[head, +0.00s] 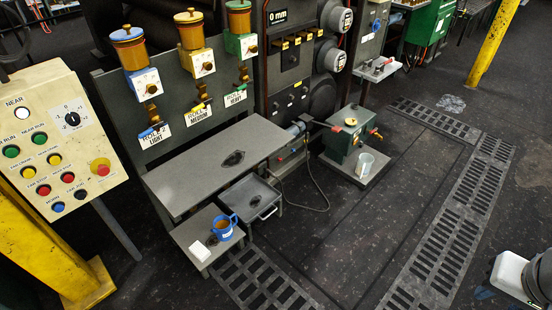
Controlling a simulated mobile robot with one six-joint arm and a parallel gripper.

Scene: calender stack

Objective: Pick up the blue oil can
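I cannot clearly make out an oil can in the head view. The blue things are a blue mug-like vessel (223,228) with a handle and brown contents, on a small low grey stand at the lower left, and a blue-bodied dispenser (143,82) with an amber reservoir on the grey panel, above a "LIGHT" label. A small bluish cylindrical part (296,129) sits at the grey table's right end; I cannot tell what it is. A white and dark part of my arm shows at the lower right edge, far from these. No gripper fingers show.
A grey table (215,165) stands before the panel, with a dark tray (250,199) below it. Dark floor between floor grates (440,255) is open.

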